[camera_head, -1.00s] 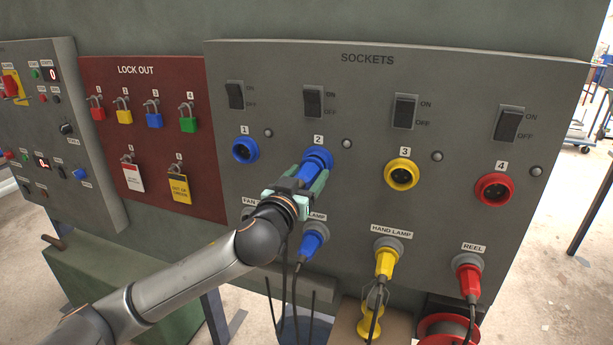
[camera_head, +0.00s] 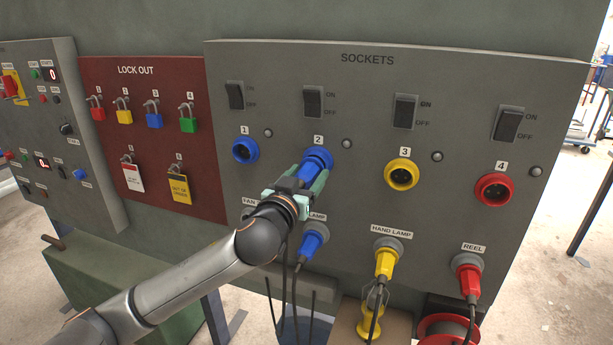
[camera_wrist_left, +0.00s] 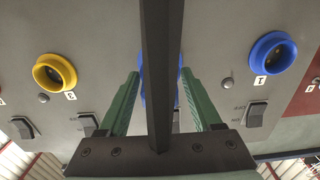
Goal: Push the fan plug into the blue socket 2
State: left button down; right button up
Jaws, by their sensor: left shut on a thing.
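My left gripper (camera_head: 301,187) is shut on the blue fan plug (camera_head: 308,172) and holds it at blue socket 2 (camera_head: 320,155). The plug's front end meets the socket's ring in the head view; how deep it sits cannot be told. A bit of blue shows between the fingers. My right gripper is not in view.
Empty blue socket 1 (camera_head: 245,150) is to the left, yellow socket 3 (camera_head: 402,174) and red socket 4 (camera_head: 494,188) to the right. Below, the lamp plug (camera_head: 312,240), yellow hand lamp plug (camera_head: 386,262) and red reel plug (camera_head: 467,278) sit in holders with hanging cables.

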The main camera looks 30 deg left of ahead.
pick_arm(q)
jog(key=shift+w, duration=0.3)
grip_release()
jog(key=p+v, duration=0.3)
jog(key=v, duration=0.9)
jog(key=shift+s+p, duration=0.25)
jog(key=shift+p, duration=0.15)
jog(key=shift+f, duration=0.15)
dwell(0.3)
